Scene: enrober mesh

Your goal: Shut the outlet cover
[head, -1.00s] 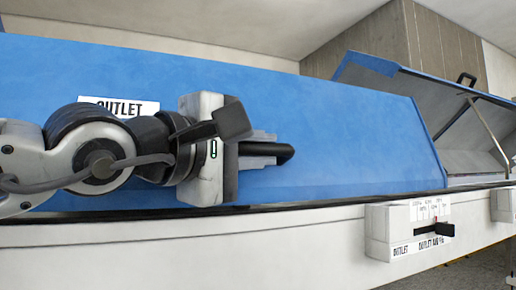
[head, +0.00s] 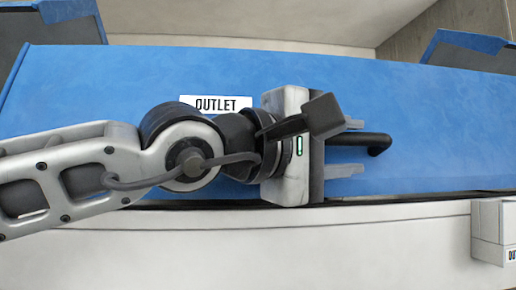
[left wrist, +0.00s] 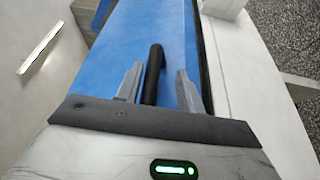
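The outlet cover (head: 120,75) is a long blue panel with a white OUTLET label (head: 215,103). It lies across the machine, and its lower edge runs along the dark seam of the white body, with no clear gap visible. Its black bar handle (head: 375,142) also shows in the left wrist view (left wrist: 153,72). My left gripper (head: 352,147) is at the handle with its fingers spread, one on each side. In the left wrist view the left gripper (left wrist: 158,82) shows space between the handle and the right finger; contact at the left finger is unclear. My right gripper is out of view.
Blue-edged raised panels stand at the upper left (head: 65,15) and upper right (head: 470,42). A white control box (head: 490,232) juts from the white machine front (head: 300,245) at the right. The left wrist view shows speckled floor (left wrist: 285,35) beside the machine.

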